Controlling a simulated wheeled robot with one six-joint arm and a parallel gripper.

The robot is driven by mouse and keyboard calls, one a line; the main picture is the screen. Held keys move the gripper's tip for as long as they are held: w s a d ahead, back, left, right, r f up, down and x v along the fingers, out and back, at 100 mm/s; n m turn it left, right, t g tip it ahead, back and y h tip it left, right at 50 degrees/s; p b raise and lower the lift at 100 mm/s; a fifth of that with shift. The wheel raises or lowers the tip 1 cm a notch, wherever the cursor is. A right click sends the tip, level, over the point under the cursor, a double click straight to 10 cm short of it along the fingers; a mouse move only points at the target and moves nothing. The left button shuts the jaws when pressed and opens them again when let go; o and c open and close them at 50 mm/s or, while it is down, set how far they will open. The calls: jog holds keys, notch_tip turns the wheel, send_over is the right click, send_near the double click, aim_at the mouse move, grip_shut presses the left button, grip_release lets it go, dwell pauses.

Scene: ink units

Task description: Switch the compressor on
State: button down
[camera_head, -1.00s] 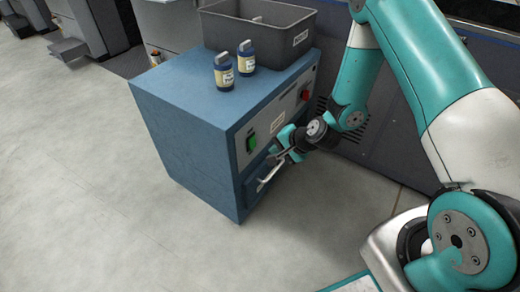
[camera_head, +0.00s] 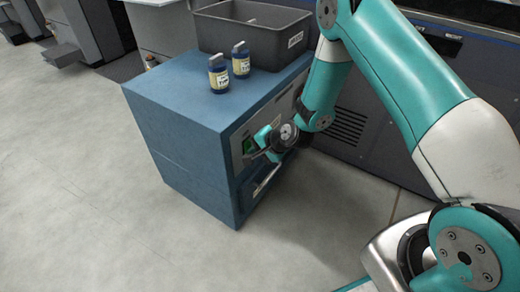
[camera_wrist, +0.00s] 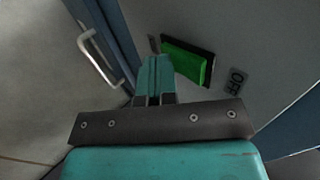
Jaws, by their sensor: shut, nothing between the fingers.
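A blue cabinet (camera_head: 180,120) stands on the floor with a grey front panel. A green rocker switch (camera_head: 248,145) sits on that panel. In the wrist view the green switch (camera_wrist: 184,65) is large, in a dark frame, with an OFF label (camera_wrist: 236,80) to its right. My gripper (camera_head: 254,155) is shut and empty, its tips at the panel by the switch. In the wrist view the closed fingertips (camera_wrist: 155,60) overlap the switch's left edge; I cannot tell whether they touch it. Part of the label left of the switch is hidden.
A white drawer handle (camera_head: 267,178) sticks out below the panel; it also shows in the wrist view (camera_wrist: 100,58). Two blue bottles (camera_head: 218,74) and a grey bin (camera_head: 250,28) stand on the cabinet. A dark machine (camera_head: 350,130) is behind. The floor at left is open.

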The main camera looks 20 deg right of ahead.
jog(key=shift+w+r+p, duration=0.1)
jog(key=shift+r+p, duration=0.75)
jog(key=shift+p, duration=0.05)
